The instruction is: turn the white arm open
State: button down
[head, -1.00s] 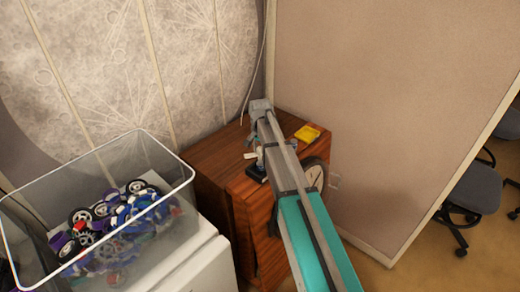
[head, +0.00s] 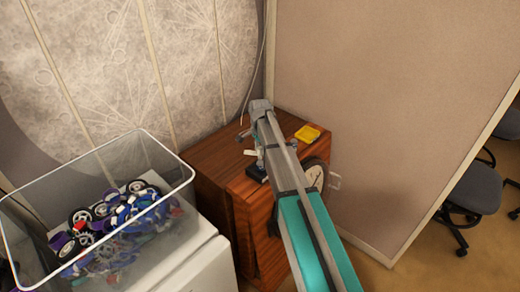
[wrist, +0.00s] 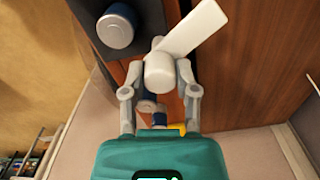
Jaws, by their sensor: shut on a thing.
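The white arm (wrist: 195,32) shows in the wrist view as a pale paddle slanting up and to the right from a rounded white end. My gripper (wrist: 160,72) has a grey finger on each side of that rounded end and is shut on it. A dark block with a blue-grey round cap (wrist: 115,27) is just left of the white arm. In the head view my gripper (head: 254,152) is above the wooden cabinet, mostly behind my forearm. A small black base (head: 257,173) sits under it. The white arm is small there, and its exact angle is hard to tell.
The wooden cabinet (head: 222,178) also bears a yellow tray (head: 307,134). A round clock (head: 315,177) is by its right side, partly behind my arm. A clear bin (head: 165,190) of wheels and parts stands left. A beige partition (head: 390,110) rises behind on the right.

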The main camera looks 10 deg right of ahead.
jog(key=shift+c, duration=1.9)
grip_release()
jog(key=shift+n, duration=0.5)
